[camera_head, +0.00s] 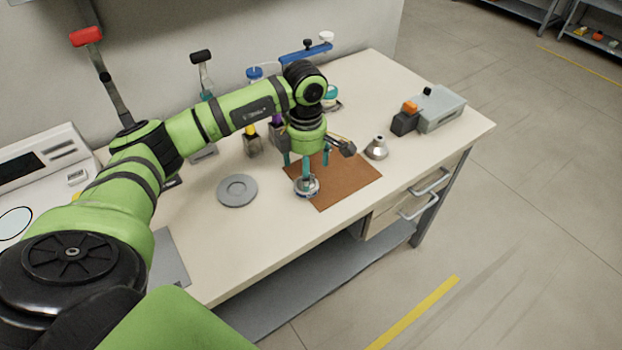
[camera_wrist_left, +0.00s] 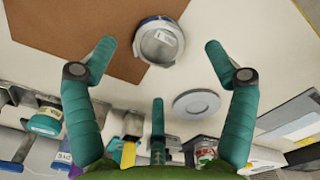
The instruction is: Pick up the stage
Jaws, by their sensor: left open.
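A round silver piece with a blue part and a white label (camera_head: 307,187), which looks like the stage, sits at the front left edge of a brown mat (camera_head: 345,187) on the bench. It also shows in the left wrist view (camera_wrist_left: 160,42), partly over the mat (camera_wrist_left: 95,30). My left gripper (camera_head: 306,172) points down right above it, and its teal fingers hide part of it in the head view. In the wrist view my left gripper (camera_wrist_left: 160,60) is open, its fingers spread around the piece with visible gaps. My right gripper is not in view.
A flat grey disc (camera_head: 237,190) lies left of the mat. A small silver cone-shaped part (camera_head: 377,147) stands at the mat's right. A grey box device (camera_head: 440,108) is at the right end. Bottles (camera_head: 253,142) stand behind. The bench front is clear.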

